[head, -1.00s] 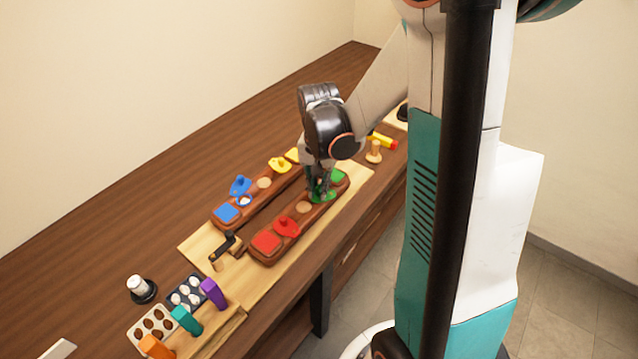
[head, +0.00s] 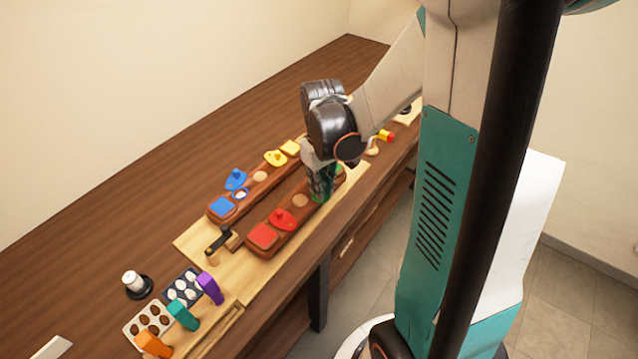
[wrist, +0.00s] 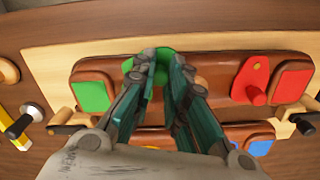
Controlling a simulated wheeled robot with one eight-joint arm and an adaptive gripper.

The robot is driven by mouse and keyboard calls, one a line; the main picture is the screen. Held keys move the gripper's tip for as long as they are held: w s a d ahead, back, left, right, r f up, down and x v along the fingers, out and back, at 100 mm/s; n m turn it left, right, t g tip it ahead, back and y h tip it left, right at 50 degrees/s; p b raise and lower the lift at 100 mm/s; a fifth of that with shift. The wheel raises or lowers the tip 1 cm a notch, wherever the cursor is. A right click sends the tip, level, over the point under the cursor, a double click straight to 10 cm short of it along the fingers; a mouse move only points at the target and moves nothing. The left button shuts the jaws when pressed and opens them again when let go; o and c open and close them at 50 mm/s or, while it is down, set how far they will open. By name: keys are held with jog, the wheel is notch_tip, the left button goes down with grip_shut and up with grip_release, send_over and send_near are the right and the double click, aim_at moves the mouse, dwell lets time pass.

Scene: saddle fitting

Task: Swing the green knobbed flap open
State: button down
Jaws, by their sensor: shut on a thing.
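The green knobbed flap (wrist: 163,54) lies on the near brown wooden block (head: 275,232), towards its far end. In the wrist view its green edge shows beyond and between my fingertips; its knob is hidden between them. My gripper (wrist: 164,72) points down at the flap with its fingers close together, shut on the knob. In the head view my gripper (head: 321,193) covers most of the flap. A green square pad (wrist: 92,92) sits beside the flap on the same block.
The same block carries a red knobbed flap (head: 282,219) and a red square pad (head: 263,236). A second block behind has blue (head: 236,179) and yellow (head: 275,158) flaps. A black-handled crank (head: 222,240) stands at the board's left. Colored handles stand nearer the front.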

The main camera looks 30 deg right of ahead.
jog(key=shift+s+d+n, duration=0.15)
jog(key=shift+s+n, duration=0.1)
jog(key=shift+n, duration=0.75)
jog(key=c, duration=1.5)
grip_release()
jog(key=shift+c, duration=0.2)
jog(key=shift+r, duration=0.15)
notch_tip(320, 180, up, 12)
